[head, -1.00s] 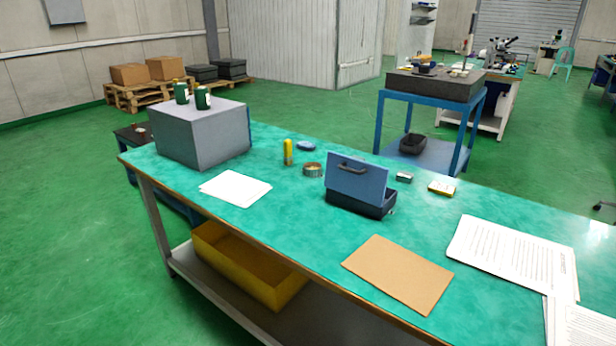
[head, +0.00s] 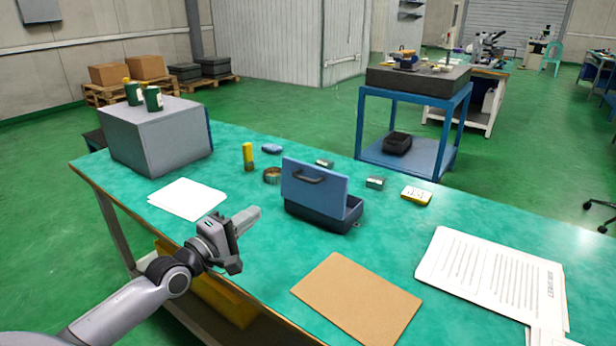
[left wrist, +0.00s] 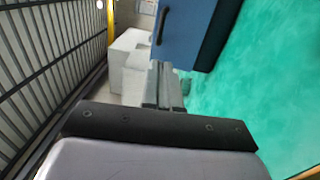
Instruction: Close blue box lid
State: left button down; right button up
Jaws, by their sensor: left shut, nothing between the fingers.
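The blue box has a dark lower part (head: 322,213) and a blue lid (head: 314,183) with a dark handle. It stands on the green workbench, and its lid is raised, upright and slightly tilted. My left gripper (head: 252,214) is shut and empty. It is over the bench's front part, left of the box and apart from it. In the left wrist view, the shut fingers (left wrist: 167,80) point towards the lid (left wrist: 182,30), which shows at the top with its handle. My right gripper is not in view.
White paper (head: 187,199), a grey cabinet (head: 155,137), a yellow bottle (head: 248,156) and a round tin (head: 271,175) are to the left or behind. Small boxes (head: 416,195) lie behind right.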

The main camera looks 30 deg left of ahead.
pick_arm(q)
send_near(301, 178)
jog(key=w, duration=0.4)
jog(key=w+b, duration=0.1)
jog(key=w, duration=0.1)
jog(key=shift+w+d, duration=0.3)
jog(key=shift+d, duration=0.1)
dwell(0.3)
jog(key=shift+w+r, duration=0.15)
jog(key=shift+r, duration=0.05)
